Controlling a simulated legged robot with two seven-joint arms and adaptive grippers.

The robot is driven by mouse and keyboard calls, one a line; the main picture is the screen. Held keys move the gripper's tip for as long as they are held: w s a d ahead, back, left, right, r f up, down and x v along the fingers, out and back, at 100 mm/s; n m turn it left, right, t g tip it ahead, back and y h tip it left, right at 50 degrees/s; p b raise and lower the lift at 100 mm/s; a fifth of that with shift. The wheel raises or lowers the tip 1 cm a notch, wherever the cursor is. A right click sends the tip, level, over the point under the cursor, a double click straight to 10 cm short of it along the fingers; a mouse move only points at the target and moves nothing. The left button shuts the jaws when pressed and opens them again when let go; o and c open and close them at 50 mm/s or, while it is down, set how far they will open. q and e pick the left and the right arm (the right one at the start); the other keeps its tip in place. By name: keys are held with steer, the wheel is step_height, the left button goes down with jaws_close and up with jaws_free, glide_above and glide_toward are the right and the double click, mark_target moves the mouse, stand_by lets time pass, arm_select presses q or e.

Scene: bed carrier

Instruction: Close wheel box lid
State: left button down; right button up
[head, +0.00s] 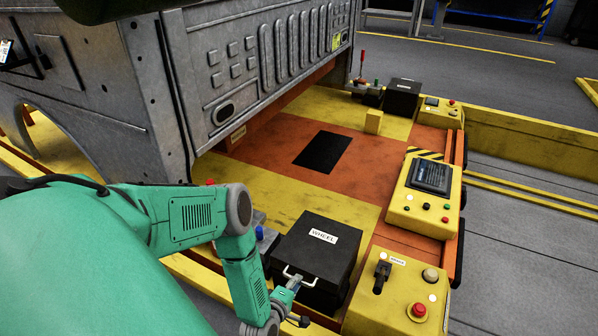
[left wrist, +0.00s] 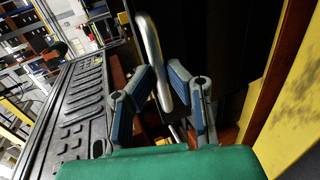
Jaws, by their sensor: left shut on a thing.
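The wheel box (head: 315,255) is a black box with a white "WHEEL" label on its lid, at the lower middle of the head view. Its lid looks down, but I cannot tell whether it is fully seated. A silver handle (head: 299,278) is on the box's near side and shows large in the left wrist view (left wrist: 152,60). My left gripper (head: 290,290) is at this handle, with its two blue-grey fingers (left wrist: 168,95) on either side of the bar, shut on it. My right gripper is not in view.
A yellow control panel (head: 400,298) with a joystick and a red button stands right of the box. Another panel with a screen (head: 427,192) is behind it. A large grey metal body (head: 200,80) stands at the left. The orange and yellow deck (head: 290,185) is mostly clear.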

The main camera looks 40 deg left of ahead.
arm_select(q)
steer(key=shift+t, duration=0.5)
steer(key=f, duration=0.4)
steer(key=shift+s, duration=0.4)
steer(key=c, duration=1.6)
jaws_free()
steer(key=v, duration=1.1)
steer(key=shift+s+d, duration=0.25)
steer(key=shift+s, duration=0.15)
